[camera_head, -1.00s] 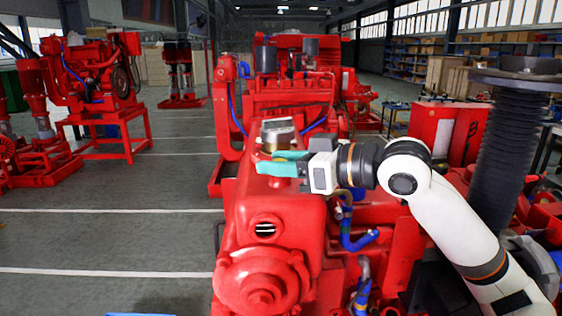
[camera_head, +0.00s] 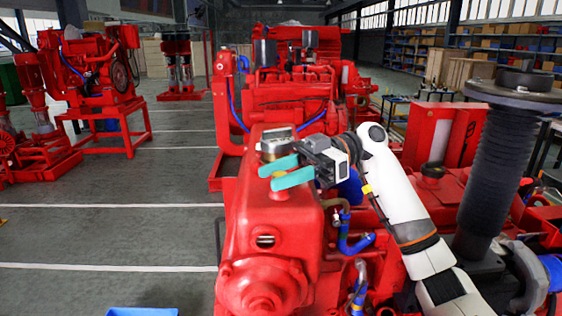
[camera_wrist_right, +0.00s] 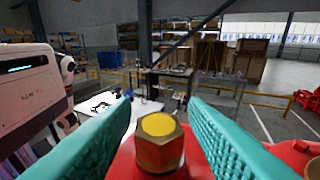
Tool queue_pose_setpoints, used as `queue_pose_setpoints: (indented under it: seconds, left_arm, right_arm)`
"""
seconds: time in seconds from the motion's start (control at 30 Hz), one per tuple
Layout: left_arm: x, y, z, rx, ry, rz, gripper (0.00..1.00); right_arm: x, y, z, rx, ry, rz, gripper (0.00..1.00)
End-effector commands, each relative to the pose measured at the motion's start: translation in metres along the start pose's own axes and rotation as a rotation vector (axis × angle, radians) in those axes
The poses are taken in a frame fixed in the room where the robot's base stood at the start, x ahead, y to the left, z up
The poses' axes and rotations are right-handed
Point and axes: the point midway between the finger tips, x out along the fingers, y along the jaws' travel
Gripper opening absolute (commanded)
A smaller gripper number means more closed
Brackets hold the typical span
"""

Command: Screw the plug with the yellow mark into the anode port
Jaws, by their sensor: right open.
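The plug with the yellow mark (camera_wrist_right: 160,146) is a brass hex-sided piece with a yellow disc on its top. In the right wrist view it stands upright at bottom centre on a red surface. My right gripper (camera_head: 268,178) is open, with its teal fingers apart over the red housing (camera_head: 262,218) in the head view. In the wrist view the fingers are on either side of the plug, with gaps visible, so it is not clasped. The plug's lower end is hidden, so I cannot tell how deep it sits. My left gripper is not in view.
A brass fitting with a grey top (camera_head: 277,143) stands on the housing just behind my right gripper. Blue hoses (camera_head: 357,243) run beside the housing. A black ribbed column (camera_head: 490,180) stands at the right. A blue tray (camera_head: 142,312) shows at the bottom edge. Open floor lies left.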

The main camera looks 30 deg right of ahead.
Motion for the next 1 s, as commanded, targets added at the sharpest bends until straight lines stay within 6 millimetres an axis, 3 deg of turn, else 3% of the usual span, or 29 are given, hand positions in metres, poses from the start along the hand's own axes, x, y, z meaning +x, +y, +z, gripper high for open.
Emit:
queue_pose_setpoints:
  seconds: [0.2,0.8,1.0]
  left_arm:
    - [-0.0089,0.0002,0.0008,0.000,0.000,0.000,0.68]
    - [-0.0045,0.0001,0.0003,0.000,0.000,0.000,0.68]
    - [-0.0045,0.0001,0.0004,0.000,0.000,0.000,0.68]
  right_arm:
    - [-0.0002,0.0000,0.0004,-0.018,0.001,0.114,0.40]
    - [0.0004,0.0001,-0.0002,-0.016,0.003,0.111,0.40]
    - [0.0003,0.0001,-0.0002,-0.016,0.003,0.110,0.08]
